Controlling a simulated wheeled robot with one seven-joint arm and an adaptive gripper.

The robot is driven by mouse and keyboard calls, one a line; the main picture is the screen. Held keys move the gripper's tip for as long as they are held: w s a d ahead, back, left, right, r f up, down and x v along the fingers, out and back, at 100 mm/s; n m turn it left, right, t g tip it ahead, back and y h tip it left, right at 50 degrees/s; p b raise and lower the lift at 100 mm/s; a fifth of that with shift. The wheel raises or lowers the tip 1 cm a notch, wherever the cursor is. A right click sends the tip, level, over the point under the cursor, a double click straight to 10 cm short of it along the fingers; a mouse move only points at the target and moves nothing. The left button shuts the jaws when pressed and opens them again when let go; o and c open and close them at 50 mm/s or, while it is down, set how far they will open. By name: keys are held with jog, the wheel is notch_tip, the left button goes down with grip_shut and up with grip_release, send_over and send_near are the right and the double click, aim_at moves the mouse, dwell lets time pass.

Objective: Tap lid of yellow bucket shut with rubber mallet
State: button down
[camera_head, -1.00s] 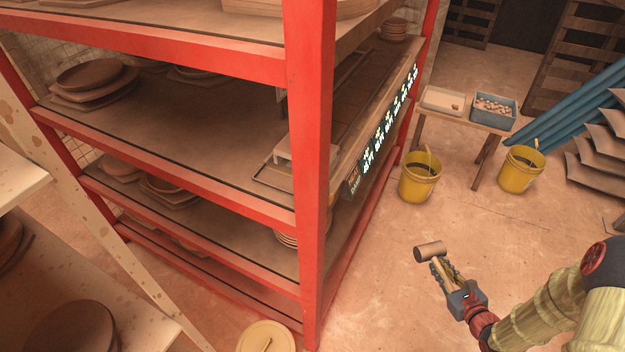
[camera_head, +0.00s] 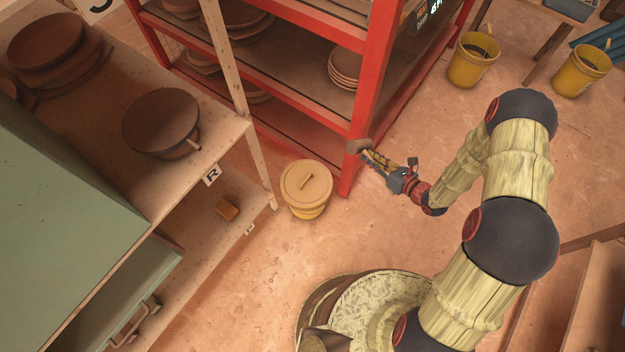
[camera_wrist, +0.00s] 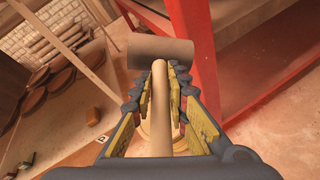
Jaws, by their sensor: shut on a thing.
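The yellow bucket (camera_head: 306,212) stands on the floor left of the red rack's front post, with a round tan lid (camera_head: 306,184) on top. I cannot tell whether the lid is fully seated. My gripper (camera_head: 384,168) is shut on the handle of the rubber mallet (camera_head: 359,146), up and to the right of the bucket in the head view. The mallet's brown head points left, close to the red post in the picture. In the wrist view the mallet head (camera_wrist: 161,52) lies beyond the fingers (camera_wrist: 160,105), and the handle runs between them.
The red rack (camera_head: 368,80) holds stacked plates. A pale shelf (camera_head: 215,150) with bowls and a green cabinet (camera_head: 70,190) stand at left. Two open yellow buckets (camera_head: 470,62) (camera_head: 580,72) stand at upper right.

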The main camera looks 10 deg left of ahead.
jog(key=a+f+m+y+b, duration=0.5)
jog(key=a+f+m, duration=0.5)
jog(key=a+f, duration=1.1)
jog(key=shift+h, duration=0.3)
jog(key=shift+s+d+f+b, duration=0.15)
jog(key=shift+f+b, duration=0.5)
jog(key=shift+f, duration=0.8)
jog(key=shift+s+d+f+b, duration=0.15)
jog(key=shift+f+b, duration=0.55)
jog(key=shift+f, duration=0.8)
jog(key=shift+s+d+f+b, duration=0.15)
jog(key=shift+f+b, duration=0.5)
jog(key=shift+f, duration=0.8)
jog(key=shift+f, duration=0.5)
jog(key=shift+r, duration=0.1)
jog(key=shift+r+p, duration=0.35)
jog(key=shift+r, duration=0.35)
